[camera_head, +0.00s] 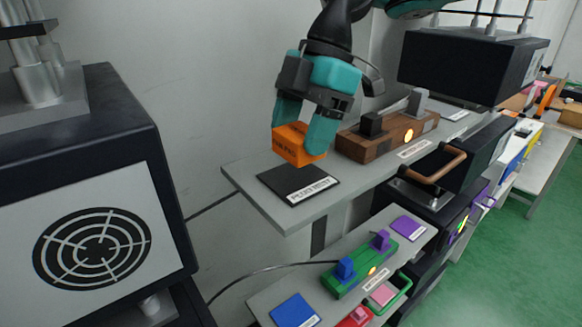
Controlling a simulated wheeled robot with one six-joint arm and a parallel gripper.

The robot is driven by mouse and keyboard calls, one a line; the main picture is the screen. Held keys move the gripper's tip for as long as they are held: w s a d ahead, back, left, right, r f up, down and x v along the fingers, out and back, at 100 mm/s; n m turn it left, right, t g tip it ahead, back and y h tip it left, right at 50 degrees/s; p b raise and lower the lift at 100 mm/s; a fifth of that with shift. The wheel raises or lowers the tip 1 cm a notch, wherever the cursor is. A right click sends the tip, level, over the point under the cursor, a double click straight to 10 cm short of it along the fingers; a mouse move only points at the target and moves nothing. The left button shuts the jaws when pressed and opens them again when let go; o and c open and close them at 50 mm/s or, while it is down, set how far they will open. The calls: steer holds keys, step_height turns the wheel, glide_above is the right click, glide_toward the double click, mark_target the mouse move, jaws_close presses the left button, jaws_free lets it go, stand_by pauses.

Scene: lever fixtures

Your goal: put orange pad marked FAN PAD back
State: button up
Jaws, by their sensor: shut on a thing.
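The orange pad marked FAN PAD (297,145) is a small orange block with dark lettering on its side. My gripper (306,125), with teal fingers, is shut on it. The pad is at the left end of the grey shelf, over or close to a black square mat (284,183) with a white label strip at its front. I cannot tell whether the pad touches the mat. The fingers hide part of the pad's top and right side.
Right of the pad stands a wooden block fixture (372,147) with a lit yellow lamp. A black box (470,66) hangs over the right. A lower shelf holds a blue pad (295,311) and a green lever fixture (359,274). A large fan-grille box (90,200) stands left.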

mark_target(300, 154)
steer(key=shift+f+b, duration=0.35)
steer(key=shift+f, duration=1.6)
steer(key=shift+f, duration=0.2)
steer(key=o, duration=1)
steer(key=shift+r, duration=0.1)
steer(key=shift+c, duration=0.2)
steer(key=shift+r, duration=0.1)
